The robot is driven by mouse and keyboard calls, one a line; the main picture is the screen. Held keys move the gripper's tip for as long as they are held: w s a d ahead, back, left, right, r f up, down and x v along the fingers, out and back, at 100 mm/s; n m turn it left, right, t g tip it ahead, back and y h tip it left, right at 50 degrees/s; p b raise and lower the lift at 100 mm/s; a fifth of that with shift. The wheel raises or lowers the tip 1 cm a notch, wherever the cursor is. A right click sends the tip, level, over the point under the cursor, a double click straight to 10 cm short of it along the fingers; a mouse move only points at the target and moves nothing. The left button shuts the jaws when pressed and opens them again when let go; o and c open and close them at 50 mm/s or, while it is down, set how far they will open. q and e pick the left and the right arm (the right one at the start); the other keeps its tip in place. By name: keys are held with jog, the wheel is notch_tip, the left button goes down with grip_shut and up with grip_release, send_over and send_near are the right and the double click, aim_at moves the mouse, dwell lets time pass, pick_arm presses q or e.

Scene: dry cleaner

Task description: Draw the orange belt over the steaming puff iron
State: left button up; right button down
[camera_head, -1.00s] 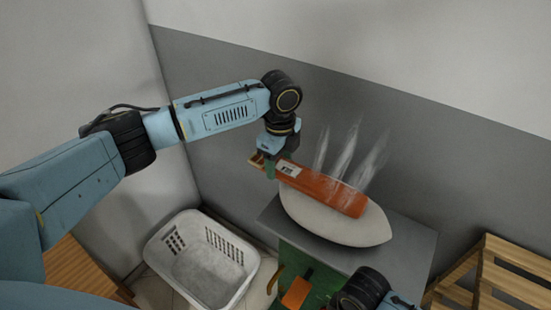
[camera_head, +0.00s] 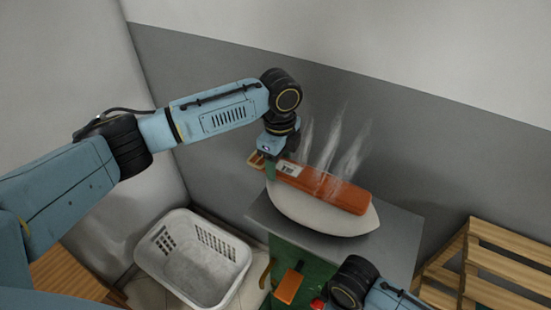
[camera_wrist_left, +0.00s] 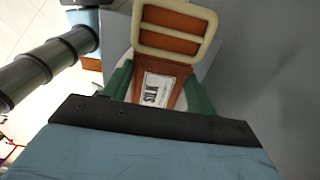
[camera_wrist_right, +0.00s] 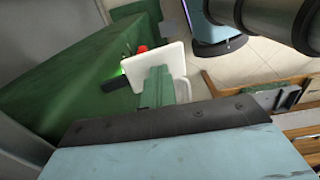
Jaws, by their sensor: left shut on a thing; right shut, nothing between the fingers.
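The orange belt (camera_head: 335,190) lies stretched along the top of the white puff iron (camera_head: 315,220), with its far end near the puff's right side. Pale steam (camera_head: 345,150) rises around it. My left gripper (camera_head: 270,168) is shut on the belt near its buckle end, above the puff's left end. In the left wrist view, the green fingers stand either side of the belt by a printed white label (camera_wrist_left: 155,90), with the pale-framed buckle (camera_wrist_left: 175,30) beyond. My right gripper (camera_wrist_right: 157,88) is shut and empty in front of a white panel (camera_wrist_right: 170,60). Contact with the panel is unclear.
The puff stands on a grey top (camera_head: 400,240) over a green cabinet. A red button (camera_wrist_right: 141,49) and green light show by the white panel. A white laundry basket (camera_head: 240,255) stands on the floor at left. Wooden pallets (camera_head: 510,265) are at right.

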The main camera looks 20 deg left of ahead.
pick_arm(q)
jog(key=shift+w+a+f, duration=0.1)
jog(key=shift+w+a, duration=0.05)
jog(key=shift+a, duration=0.85)
jog(key=shift+w+a+f, duration=0.1)
jog(key=shift+w+a, duration=0.1)
jog(key=shift+a, duration=0.75)
jog(key=shift+w+a, duration=0.15)
jog(key=shift+a, duration=0.85)
pick_arm(e)
jog(key=shift+d, duration=0.1)
pick_arm(q)
jog(key=shift+d, duration=0.15)
jog(key=shift+s+d+f, duration=0.1)
jog(key=shift+s+d, duration=0.15)
jog(key=shift+d, duration=0.75)
jog(key=shift+s+d, duration=0.2)
jog(key=shift+d, duration=0.75)
jog(key=shift+s+d+f, duration=0.1)
jog(key=shift+s+d, duration=0.15)
jog(key=shift+d, duration=0.75)
jog(key=shift+r, duration=0.1)
jog(key=shift+w+r, duration=0.15)
jog(key=shift+r, duration=0.6)
jog(key=shift+a+r, duration=0.1)
jog(key=shift+r, duration=1.85)
jog(key=shift+w, duration=0.1)
pick_arm(e)
notch_tip(320, 180, up, 7)
